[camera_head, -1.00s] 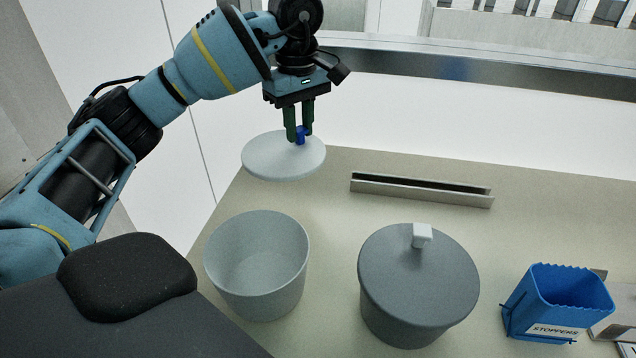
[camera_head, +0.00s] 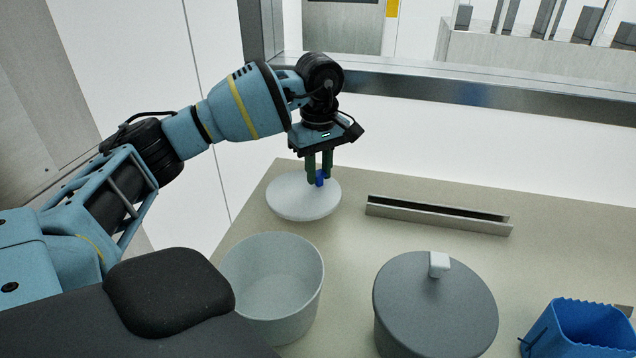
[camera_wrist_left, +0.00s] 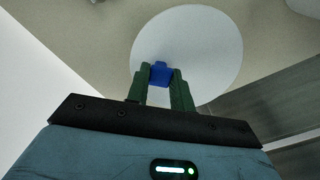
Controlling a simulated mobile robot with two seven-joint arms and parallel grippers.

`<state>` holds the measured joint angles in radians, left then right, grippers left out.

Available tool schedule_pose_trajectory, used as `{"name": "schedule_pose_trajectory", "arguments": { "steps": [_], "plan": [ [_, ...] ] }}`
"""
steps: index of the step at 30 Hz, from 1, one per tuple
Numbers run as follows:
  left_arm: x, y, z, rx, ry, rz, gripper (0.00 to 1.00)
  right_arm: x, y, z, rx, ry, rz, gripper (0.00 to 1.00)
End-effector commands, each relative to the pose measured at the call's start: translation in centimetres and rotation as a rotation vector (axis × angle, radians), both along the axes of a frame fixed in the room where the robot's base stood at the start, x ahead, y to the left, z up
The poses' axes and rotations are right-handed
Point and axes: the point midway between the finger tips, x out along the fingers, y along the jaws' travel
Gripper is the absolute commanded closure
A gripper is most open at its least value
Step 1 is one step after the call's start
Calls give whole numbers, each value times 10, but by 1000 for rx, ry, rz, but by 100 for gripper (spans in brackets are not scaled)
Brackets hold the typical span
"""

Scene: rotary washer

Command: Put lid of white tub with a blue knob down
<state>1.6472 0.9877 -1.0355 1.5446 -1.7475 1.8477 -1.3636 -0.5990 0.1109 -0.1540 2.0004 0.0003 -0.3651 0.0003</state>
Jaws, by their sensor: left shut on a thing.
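The round white lid (camera_head: 300,203) with a blue knob (camera_head: 320,178) is at the far left of the table, behind the open tub. My left gripper (camera_head: 319,172) is shut on the blue knob from above. The lid looks level and very near the tabletop; I cannot tell whether it touches. The wrist view shows the lid (camera_wrist_left: 200,50) and the blue knob (camera_wrist_left: 160,72) between my green fingers (camera_wrist_left: 161,80). The white tub (camera_head: 272,285) stands open and empty in front of the lid. My right gripper is not in view.
A grey tub with a grey lid (camera_head: 435,305) and white knob stands right of the open tub. A blue stoppers bin (camera_head: 580,335) is at the lower right. A metal channel (camera_head: 438,215) lies right of the lid. The table between channel and tubs is clear.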

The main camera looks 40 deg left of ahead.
Motion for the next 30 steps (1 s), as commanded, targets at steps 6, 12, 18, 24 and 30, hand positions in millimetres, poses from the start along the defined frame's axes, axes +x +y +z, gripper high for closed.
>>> {"name": "schedule_pose_trajectory", "arguments": {
  "steps": [6,12,18,24,30],
  "plan": [
    [-1,0,-9,2,3,0,99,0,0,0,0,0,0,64],
    [-1,0,-34,1,3,0,99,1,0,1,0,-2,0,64],
    [0,0,-37,0,-1,0,99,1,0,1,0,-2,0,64],
    [0,0,-41,0,1,0,99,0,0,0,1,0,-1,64],
    [0,0,-41,0,0,0,56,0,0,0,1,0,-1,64]
  ]
}}
